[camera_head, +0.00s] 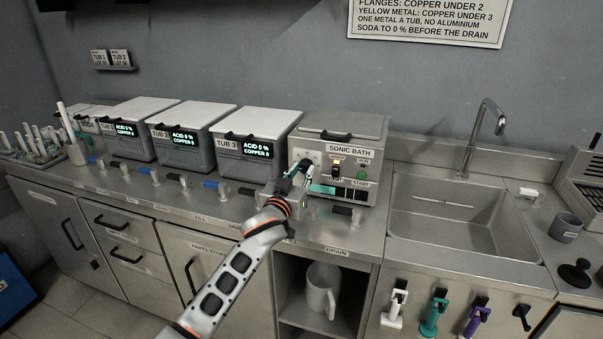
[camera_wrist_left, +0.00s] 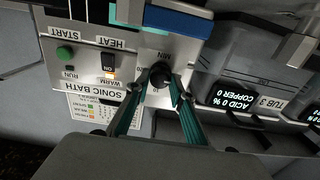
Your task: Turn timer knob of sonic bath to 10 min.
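The sonic bath (camera_head: 340,133) is a grey metal box with a lid, to the right of the tubs on the counter. My left gripper (camera_head: 302,168) is at the left part of its front panel and hides the timer knob in the head view. In the left wrist view the black timer knob (camera_wrist_left: 159,74) sits between the teal fingertips of my left gripper (camera_wrist_left: 157,86), under a "MIN" label. I cannot tell whether the fingers press on it. The knob's pointer setting is not readable. My right gripper is not in view.
The panel also has an orange-lit heat switch (camera_wrist_left: 109,61) and a green start button (camera_wrist_left: 65,53). Tub 3 (camera_head: 246,160) stands close on the left, with drain valves along the counter front. A sink (camera_head: 447,210) is on the right.

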